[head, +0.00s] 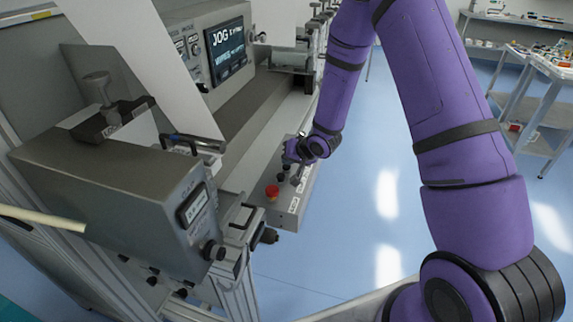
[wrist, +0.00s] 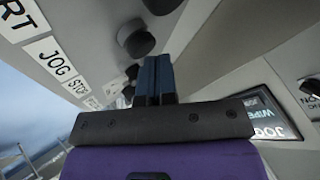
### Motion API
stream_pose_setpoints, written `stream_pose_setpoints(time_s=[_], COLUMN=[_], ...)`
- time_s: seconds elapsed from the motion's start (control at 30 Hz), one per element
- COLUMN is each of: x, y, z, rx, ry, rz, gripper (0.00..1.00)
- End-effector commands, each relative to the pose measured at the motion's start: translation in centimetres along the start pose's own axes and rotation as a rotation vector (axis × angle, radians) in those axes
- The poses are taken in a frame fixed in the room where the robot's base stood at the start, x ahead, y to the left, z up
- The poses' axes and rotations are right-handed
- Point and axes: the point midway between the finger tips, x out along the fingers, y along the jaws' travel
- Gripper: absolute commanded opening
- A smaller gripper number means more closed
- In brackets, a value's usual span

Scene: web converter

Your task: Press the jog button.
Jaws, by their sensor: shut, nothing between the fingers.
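The jog button is most likely the dark round knob (wrist: 136,40) roughly level with the white JOG label (wrist: 56,59) on the control strip in the wrist view; I cannot match label and knob for certain. My gripper (wrist: 158,62) is shut and empty, its blue-grey fingers held together. Its tips appear just beside this knob; whether they touch it, I cannot tell. In the head view my gripper (head: 289,158) is small and dark above the strip (head: 283,214), where it and my wrist hide part of the buttons.
A red button (head: 272,191) stands at the strip's near end. A lit screen (head: 227,49) sits on the machine behind. Blue floor (head: 350,225) is open to the right.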

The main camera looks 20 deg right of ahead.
Motion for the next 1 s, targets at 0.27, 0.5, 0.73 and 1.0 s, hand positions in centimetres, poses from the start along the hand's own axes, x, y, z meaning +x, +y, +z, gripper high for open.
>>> stream_pose_setpoints(time_s=[0.27,0.5,0.73,1.0], x=[-0.6,-1.4,-1.4,-2.2], y=[-0.4,-0.9,-1.0,-1.6], z=[-0.5,-0.9,-0.9,-1.7], rx=[0.001,0.001,0.0,0.001], ry=[0.001,0.0,-0.001,0.002], rz=[0.001,0.001,0.001,-0.001], gripper=[0.0,0.0,0.0,0.0])
